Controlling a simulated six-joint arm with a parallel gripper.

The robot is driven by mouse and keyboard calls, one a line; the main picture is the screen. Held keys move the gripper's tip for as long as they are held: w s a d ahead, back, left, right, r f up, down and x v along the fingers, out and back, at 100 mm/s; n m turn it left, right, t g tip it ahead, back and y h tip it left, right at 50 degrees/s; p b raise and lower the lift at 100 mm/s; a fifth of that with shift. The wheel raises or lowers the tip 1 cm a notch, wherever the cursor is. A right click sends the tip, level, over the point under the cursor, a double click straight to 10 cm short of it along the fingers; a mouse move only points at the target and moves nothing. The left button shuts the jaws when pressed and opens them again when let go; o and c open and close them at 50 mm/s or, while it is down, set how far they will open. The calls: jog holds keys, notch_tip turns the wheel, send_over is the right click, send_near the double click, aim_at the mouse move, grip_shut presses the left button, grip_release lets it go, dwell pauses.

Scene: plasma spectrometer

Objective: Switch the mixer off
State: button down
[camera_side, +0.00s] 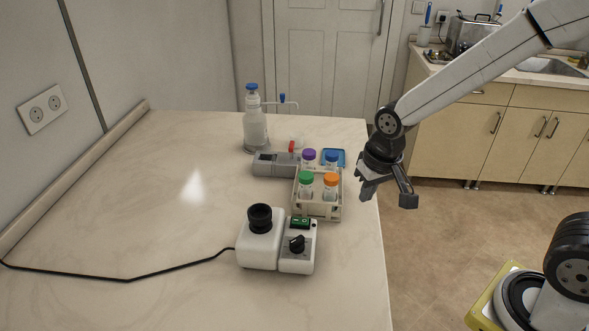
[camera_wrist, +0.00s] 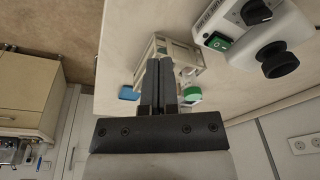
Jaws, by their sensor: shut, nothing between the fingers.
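The mixer (camera_side: 259,251) is a white two-part device on the table. A black cup head (camera_side: 260,217) tops its left part. Its right part carries a green rocker switch (camera_side: 300,222) and a black dial (camera_side: 296,243). In the wrist view the mixer (camera_wrist: 293,22) is at the upper right, with the green switch (camera_wrist: 219,43) facing me; I cannot tell which way the rocker is tipped. My gripper (camera_side: 388,196) is beyond the table's right edge, apart from the mixer and to its upper right. Its fingers (camera_wrist: 158,62) are together and empty in the wrist view.
A rack (camera_side: 318,210) with several coloured-cap tubes stands behind the mixer, towards my gripper. Behind it are a grey device (camera_side: 272,163), a blue item and a dispenser bottle (camera_side: 254,128). A black cable (camera_side: 130,279) runs left. The table's left half is clear.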

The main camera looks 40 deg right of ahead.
aim_at(300, 221)
jog(key=w+a+r+m+g, duration=0.1)
jog(key=w+a+r+m, duration=0.1)
jog(key=w+a+m, duration=0.1)
jog(key=w+a+r+m+g, duration=0.1)
jog(key=w+a+r+m, duration=0.2)
jog(key=w+a, duration=0.3)
jog(key=shift+w+a+r+m, duration=0.3)
jog(key=shift+w, duration=0.9)
jog(key=shift+f, duration=0.1)
notch_tip(300, 221, down, 14)
jog(key=shift+r, duration=0.1)
jog(key=shift+f, duration=0.2)
jog(key=shift+s+d+r, duration=0.1)
dwell(0.5)
jog(key=shift+s+d+r, duration=0.25)
jog(key=shift+s+d, duration=0.1)
jog(key=shift+d, duration=0.05)
jog(key=shift+r, duration=0.15)
dwell(0.4)
